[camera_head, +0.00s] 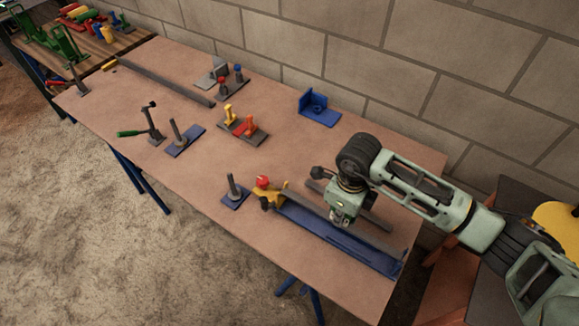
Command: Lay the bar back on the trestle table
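The trestle table (185,185) has a brown top and blue legs and stands along a block wall. One long dark grey bar (165,83) lies on its far left part. A shorter dark bar (375,219) lies on the right part, partly hidden behind my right gripper (340,219). A long grey bar or strip also runs along a blue rail (350,248) in front of that gripper. My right gripper points down just above these pieces. Its fingers are too small and shadowed to tell whether they hold anything. My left gripper is not in view.
A yellow clamp with a red knob (263,183) sits at the rail's left end. Blue plates with posts (185,139), a green-handled tool (132,133), a yellow-and-red fixture (243,127) and a blue bracket (319,108) stand on the table.

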